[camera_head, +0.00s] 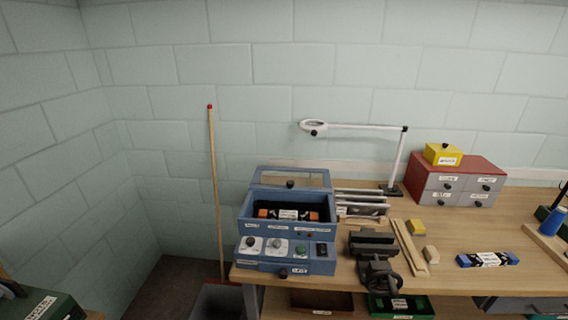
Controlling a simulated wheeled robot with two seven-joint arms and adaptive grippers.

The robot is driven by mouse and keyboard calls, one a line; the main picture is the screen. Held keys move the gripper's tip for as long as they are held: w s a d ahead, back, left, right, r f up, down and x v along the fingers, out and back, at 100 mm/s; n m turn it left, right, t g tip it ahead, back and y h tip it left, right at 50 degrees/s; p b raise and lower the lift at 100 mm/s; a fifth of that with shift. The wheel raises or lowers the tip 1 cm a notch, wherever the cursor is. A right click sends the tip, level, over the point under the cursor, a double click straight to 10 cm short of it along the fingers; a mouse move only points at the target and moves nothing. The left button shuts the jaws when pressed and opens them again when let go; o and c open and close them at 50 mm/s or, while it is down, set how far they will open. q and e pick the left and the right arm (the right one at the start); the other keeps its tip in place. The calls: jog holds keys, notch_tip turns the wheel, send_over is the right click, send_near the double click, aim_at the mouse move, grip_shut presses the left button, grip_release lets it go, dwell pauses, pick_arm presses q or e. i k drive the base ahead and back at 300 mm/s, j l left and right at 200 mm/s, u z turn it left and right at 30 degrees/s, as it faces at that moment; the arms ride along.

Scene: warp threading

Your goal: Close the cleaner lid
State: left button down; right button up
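The cleaner (287,258) is a blue box with knobs and buttons on its front panel, standing at the left end of the workbench. Its lid (290,178), a blue frame with a clear-looking pane and a dark knob, stands raised at the back of the box. The opening below it is uncovered. A dark item with orange ends and a white label (288,214) lies inside the cleaner. Neither of my grippers shows in the head view.
A dark vise (374,262) stands right of the cleaner, with wooden strips (409,247) beside it. A white lamp arm (360,127) rises behind. A red-topped drawer box (455,181) stands farther right. A broom-like pole (215,190) leans left of the bench.

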aim_at(254, 185)
jog(key=i+j+z, duration=0.1)
jog(key=j+z, duration=0.85)
jog(key=k+j+z, duration=0.1)
jog(key=j+z, duration=0.35)
jog(key=j, duration=0.2)
